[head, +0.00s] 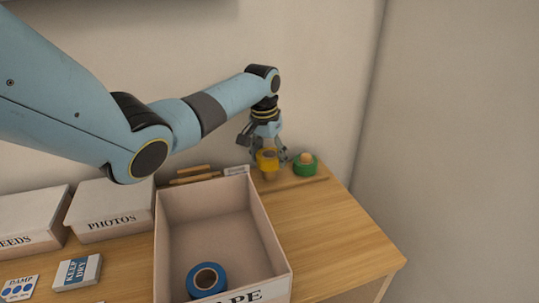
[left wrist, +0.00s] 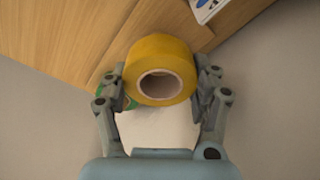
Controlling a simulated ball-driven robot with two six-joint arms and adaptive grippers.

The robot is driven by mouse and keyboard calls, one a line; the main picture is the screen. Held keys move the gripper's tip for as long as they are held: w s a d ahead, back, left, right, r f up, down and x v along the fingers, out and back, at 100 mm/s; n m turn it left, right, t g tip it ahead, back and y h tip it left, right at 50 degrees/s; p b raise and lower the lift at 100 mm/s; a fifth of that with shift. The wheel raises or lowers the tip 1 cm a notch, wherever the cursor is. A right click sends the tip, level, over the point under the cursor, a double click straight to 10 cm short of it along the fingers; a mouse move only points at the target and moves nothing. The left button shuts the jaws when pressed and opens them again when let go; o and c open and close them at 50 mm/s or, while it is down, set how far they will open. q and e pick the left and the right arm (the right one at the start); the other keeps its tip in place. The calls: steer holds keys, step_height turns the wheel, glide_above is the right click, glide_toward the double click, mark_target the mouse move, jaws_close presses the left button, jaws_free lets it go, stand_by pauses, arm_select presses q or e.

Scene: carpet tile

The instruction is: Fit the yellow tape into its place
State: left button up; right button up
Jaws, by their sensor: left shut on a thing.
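The yellow tape (head: 267,160) is a roll held in my left gripper (head: 266,150) at the back right of the table. In the left wrist view the yellow tape (left wrist: 162,50) sits between the two fingers of my left gripper (left wrist: 160,82), its open core facing the camera. A pale peg-like shape (head: 270,175) shows just below the tape; I cannot tell whether the tape touches it. A green tape (head: 305,166) stands just to the right, around a wooden peg top. It is mostly hidden behind the yellow tape in the left wrist view. My right gripper is out of view.
An open box marked TAPE (head: 268,240) stands in front, with a blue tape (head: 207,281) inside. White boxes marked PHOTOS (head: 112,207) and SEEDS (head: 30,215) are at left, with small cartons (head: 77,271) before them. The table's right side is clear up to its edge.

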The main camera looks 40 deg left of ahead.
arm_select(q)
steer(key=shift+f+b, duration=0.9)
steer(key=shift+f, duration=1.25)
stand_by(0.5)
steer(key=o, duration=1.3)
steer(key=shift+c, duration=0.2)
steer(key=shift+r, duration=0.2)
step_height(320, 180, up, 12)
steer(key=s, duration=0.1)
steer(key=shift+s+d+f, duration=0.15)
steer(key=shift+s+f, duration=0.1)
steer(key=shift+s, duration=0.1)
steer(key=shift+d+f, duration=0.1)
